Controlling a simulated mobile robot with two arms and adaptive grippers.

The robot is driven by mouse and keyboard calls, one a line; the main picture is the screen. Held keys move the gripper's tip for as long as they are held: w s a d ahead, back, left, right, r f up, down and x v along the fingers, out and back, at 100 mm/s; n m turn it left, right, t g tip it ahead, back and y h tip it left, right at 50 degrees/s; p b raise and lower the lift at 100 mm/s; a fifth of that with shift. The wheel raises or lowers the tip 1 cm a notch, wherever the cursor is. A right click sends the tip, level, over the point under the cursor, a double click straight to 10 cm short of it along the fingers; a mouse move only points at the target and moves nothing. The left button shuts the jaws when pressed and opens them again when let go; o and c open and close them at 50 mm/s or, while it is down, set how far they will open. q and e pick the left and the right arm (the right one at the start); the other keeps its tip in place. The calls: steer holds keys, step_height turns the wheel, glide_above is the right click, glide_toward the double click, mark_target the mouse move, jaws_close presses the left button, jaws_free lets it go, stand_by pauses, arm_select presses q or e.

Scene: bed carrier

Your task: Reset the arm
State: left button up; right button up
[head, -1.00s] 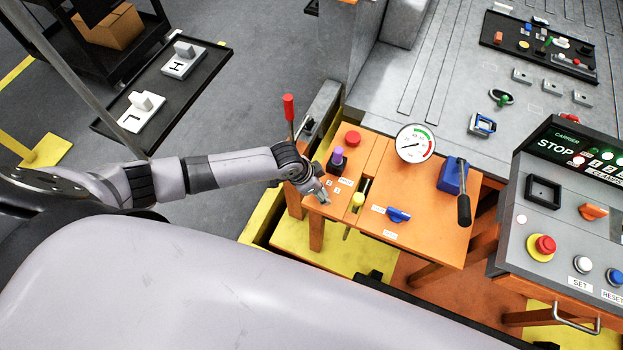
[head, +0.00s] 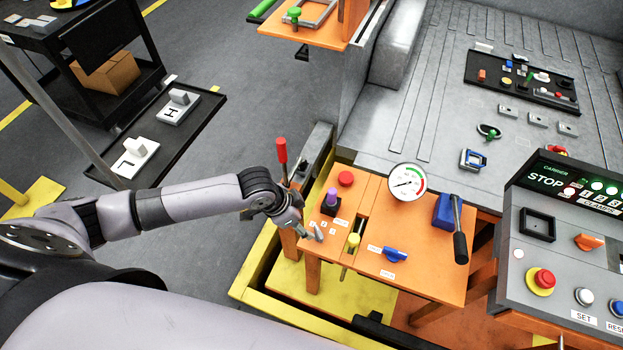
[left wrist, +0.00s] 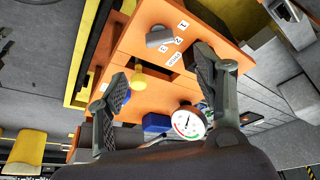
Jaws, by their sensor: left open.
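My left arm comes in from the left in the head view, and its gripper (head: 312,232) is over the left edge of the orange control table (head: 425,280). In the left wrist view the two fingers of the left gripper (left wrist: 155,90) stand wide apart with nothing between them. Near it on the table are a purple-topped knob (head: 332,197), a yellow knob (head: 353,241) and a red button (head: 345,178). A red-handled lever (head: 281,152) stands upright just behind the left wrist. My right gripper shows in neither view.
A round gauge (head: 408,183), a blue switch (head: 394,255) and a blue box with a black-handled lever (head: 459,235) are farther right on the table. A grey control panel (head: 545,265) stands at the right. A black tray (head: 190,130) with white blocks is at the left.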

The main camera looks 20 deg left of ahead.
arm_select(q)
steer(key=s+d+r+n+t, duration=0.1)
steer(key=s+d+r+n, duration=0.1)
steer(key=s+d+r, duration=0.5)
steer(key=s+a+n+y, duration=0.3)
steer(key=s+a+n, duration=0.2)
steer(key=s+a, duration=0.5)
step_height(320, 180, down, 30)
steer(key=g+b, duration=0.2)
steer(key=b, duration=0.1)
steer(key=s+a+f, duration=0.1)
steer(key=s+f, duration=0.7)
steer(key=s+a+f+g+b, duration=0.1)
steer(key=s+a+f, duration=0.1)
steer(key=s+f, duration=0.6)
steer(key=shift+s+a+f+b, duration=0.25)
steer(key=shift+s+a+b, duration=0.05)
steer(key=shift+s, duration=0.2)
